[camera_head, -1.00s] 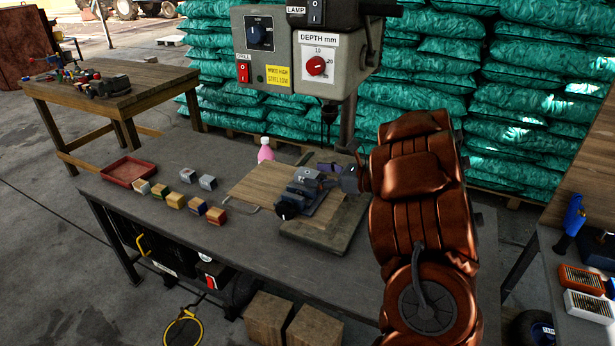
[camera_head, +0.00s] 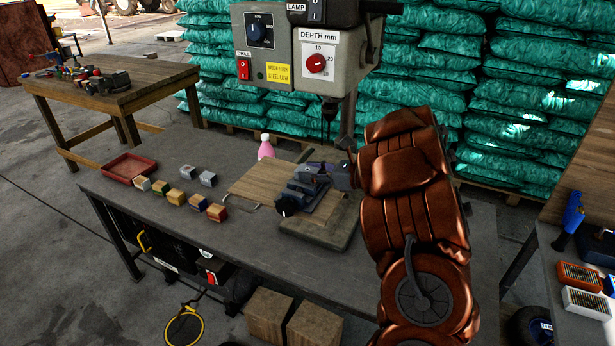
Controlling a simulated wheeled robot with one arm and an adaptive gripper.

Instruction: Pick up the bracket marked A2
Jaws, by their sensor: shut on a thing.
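A small grey metal piece (camera_head: 306,174), which looks like the bracket, sits at the top of the dark drill-press vise (camera_head: 294,197). Its marking is too small to read. My gripper (camera_head: 327,171) reaches in from the right, level with the top of the vise, and is shut on the grey piece. The fingertips are small and partly merge with the vise, so the exact grip is hard to see. Two more grey pieces, one at the left (camera_head: 188,172) and one at the right (camera_head: 208,179), lie on the bench near the tray, with markings I cannot read.
The vise stands on a wooden board (camera_head: 262,181) under the drill press (camera_head: 290,50). A red tray (camera_head: 128,167), several coloured blocks (camera_head: 175,197) and a pink bottle (camera_head: 266,149) are on the bench (camera_head: 150,209).

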